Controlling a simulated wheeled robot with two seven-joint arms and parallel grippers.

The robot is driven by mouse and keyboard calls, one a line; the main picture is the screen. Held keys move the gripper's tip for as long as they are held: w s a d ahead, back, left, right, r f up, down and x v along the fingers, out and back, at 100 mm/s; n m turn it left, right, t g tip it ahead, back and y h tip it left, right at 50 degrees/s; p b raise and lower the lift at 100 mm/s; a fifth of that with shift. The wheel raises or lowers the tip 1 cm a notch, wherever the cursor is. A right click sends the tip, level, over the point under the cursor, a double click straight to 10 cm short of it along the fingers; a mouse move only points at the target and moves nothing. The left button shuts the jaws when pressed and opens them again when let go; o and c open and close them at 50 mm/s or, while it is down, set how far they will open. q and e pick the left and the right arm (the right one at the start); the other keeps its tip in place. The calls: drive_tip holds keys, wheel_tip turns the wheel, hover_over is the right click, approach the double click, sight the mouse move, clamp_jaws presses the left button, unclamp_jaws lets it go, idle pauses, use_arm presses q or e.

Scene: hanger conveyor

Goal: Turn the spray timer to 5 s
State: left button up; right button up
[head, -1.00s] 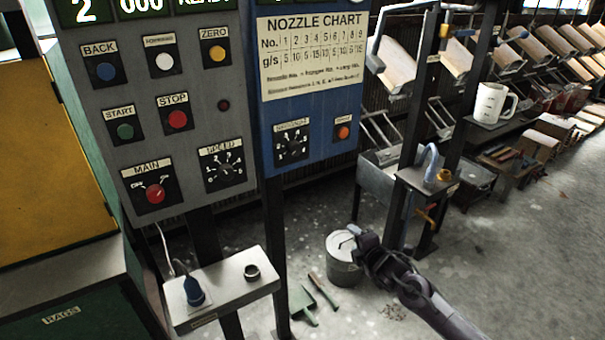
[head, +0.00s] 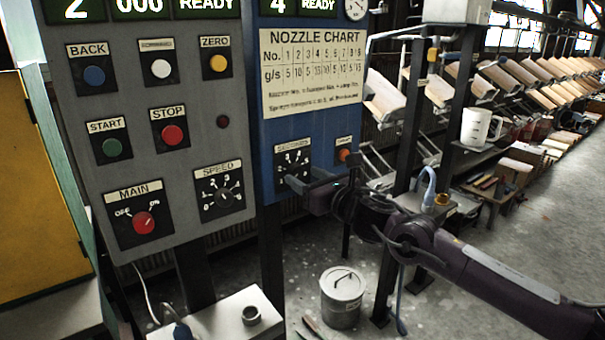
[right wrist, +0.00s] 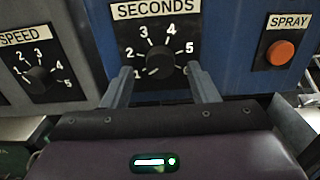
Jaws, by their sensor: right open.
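The spray timer is the black SECONDS dial (head: 293,168) on the blue panel, below the nozzle chart. My right gripper (head: 309,186) is open in front of the dial. In the right wrist view the two fingers of the gripper (right wrist: 164,85) stand left and right of the knob's lower part, with gaps on both sides. Contact is not visible. My left gripper is out of view.
The orange SPRAY button (right wrist: 281,53) is right of the dial. The SPEED dial (head: 222,197) and red MAIN switch (head: 144,222) are on the grey panel to the left. A lidded bucket (head: 342,297) stands on the floor below. A white mug (head: 476,127) is at right.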

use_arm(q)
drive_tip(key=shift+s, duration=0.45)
use_arm(e)
drive_tip(key=shift+x, duration=1)
drive_tip(key=c, duration=1)
